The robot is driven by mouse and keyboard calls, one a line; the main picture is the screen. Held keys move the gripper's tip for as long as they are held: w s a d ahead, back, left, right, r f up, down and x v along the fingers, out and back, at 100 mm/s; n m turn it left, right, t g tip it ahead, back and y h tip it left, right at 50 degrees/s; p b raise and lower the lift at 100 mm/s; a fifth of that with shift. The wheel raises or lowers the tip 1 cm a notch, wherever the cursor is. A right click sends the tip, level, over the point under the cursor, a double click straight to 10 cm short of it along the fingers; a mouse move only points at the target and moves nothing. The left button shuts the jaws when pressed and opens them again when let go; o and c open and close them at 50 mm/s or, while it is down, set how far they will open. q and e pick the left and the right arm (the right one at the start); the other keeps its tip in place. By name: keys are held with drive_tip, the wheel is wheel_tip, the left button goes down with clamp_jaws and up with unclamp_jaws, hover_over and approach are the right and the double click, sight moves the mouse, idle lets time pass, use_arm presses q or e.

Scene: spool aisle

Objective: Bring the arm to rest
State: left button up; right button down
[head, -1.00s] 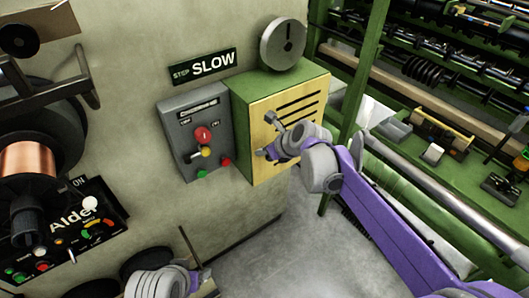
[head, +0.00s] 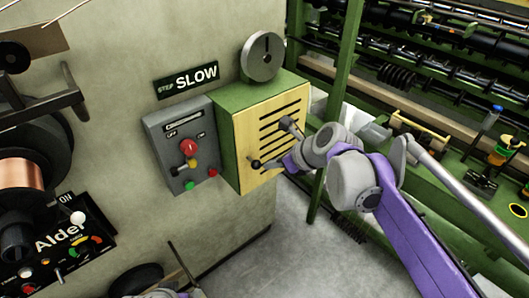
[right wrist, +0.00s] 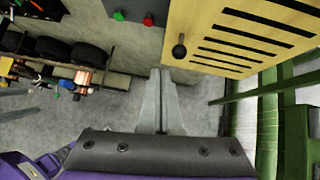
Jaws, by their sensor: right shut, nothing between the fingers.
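My right gripper (head: 274,162) is in front of the lower right part of the yellow slotted panel (head: 246,125) in the head view. In the right wrist view its two grey fingers (right wrist: 160,78) are shut together with nothing between them. They point over bare floor, beside the panel's lower edge. A black knob (right wrist: 179,51) on the panel is near the fingertips but apart from them. My purple right arm (head: 405,225) reaches in from the lower right. My left gripper is out of view.
A grey control box (head: 180,135) with a red knob and coloured buttons is left of the panel. A copper spool (head: 22,174) is at far left. Green machine framing (head: 338,80) and a long metal rail (head: 465,190) flank my right arm. Grey floor (head: 290,250) is open below.

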drive_tip(key=s+d+f+n+h, duration=0.2)
drive_tip(key=s+d+f+n, duration=0.2)
drive_tip(key=s+n, duration=0.4)
drive_tip(key=s+d+f+n+h, duration=0.2)
drive_tip(key=s+d+f+n, duration=0.2)
drive_tip(key=s+f+n, duration=0.2)
drive_tip(key=s+d+f+n+g+h, duration=0.1)
drive_tip(key=s+d+f+n, duration=0.3)
drive_tip(key=s+n, duration=0.6)
wheel_tip(320, 180, down, 2)
drive_tip(key=n+h, duration=0.1)
drive_tip(key=n, duration=0.2)
drive_tip(key=shift+s+d+p, duration=0.25)
drive_tip(key=shift+s+p, duration=0.05)
drive_tip(key=shift+p, duration=0.1)
